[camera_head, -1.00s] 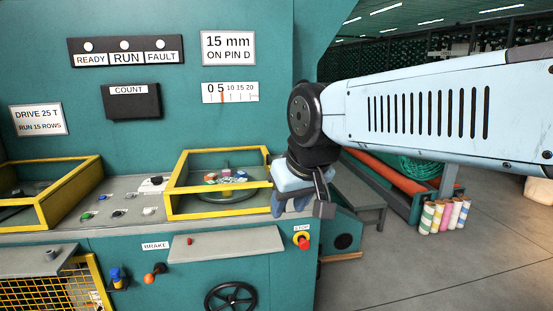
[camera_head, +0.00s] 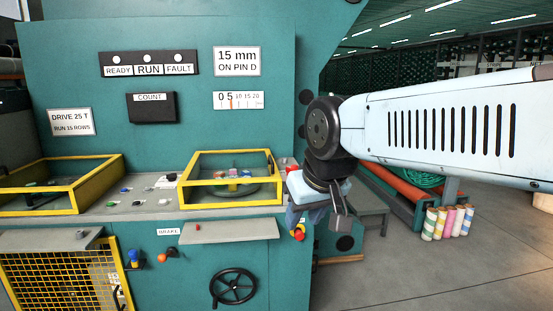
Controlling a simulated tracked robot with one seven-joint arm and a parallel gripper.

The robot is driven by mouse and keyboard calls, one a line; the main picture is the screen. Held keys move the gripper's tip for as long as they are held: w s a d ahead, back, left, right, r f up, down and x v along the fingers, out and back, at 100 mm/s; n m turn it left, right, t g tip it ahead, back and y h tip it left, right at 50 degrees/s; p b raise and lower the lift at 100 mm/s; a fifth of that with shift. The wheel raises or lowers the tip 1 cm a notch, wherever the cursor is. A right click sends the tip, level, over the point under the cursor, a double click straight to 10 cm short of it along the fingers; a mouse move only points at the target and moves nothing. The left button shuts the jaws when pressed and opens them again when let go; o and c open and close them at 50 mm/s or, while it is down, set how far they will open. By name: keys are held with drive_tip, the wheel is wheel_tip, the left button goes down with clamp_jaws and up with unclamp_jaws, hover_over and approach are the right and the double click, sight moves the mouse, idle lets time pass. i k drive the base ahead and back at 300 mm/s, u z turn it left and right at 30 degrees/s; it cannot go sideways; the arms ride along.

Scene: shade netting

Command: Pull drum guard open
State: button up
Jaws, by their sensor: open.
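A yellow-framed mesh guard (camera_head: 62,272) covers the lower left front of the green machine, and its mesh panel looks shut. Two yellow-framed boxes with clear sides also stand on the console: the right box (camera_head: 232,202) has a round grey part and small coloured pieces inside, and the left box (camera_head: 75,198) is at the left edge. I cannot tell for certain which is the drum guard. My gripper (camera_head: 320,220) points down just right of the right box, open and empty, apart from the mesh guard. It partly hides the red stop button.
A black handwheel (camera_head: 233,287), an orange-knobbed brake lever (camera_head: 167,256) and a grey ledge (camera_head: 232,231) project from the machine front. Striped rolls (camera_head: 448,222) stand on the floor at right. The floor in front of them is clear.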

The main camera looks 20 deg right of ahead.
sight(183, 181)
drive_tip(key=u, duration=0.2)
drive_tip(key=i, duration=0.85)
drive_tip(key=z, duration=0.1)
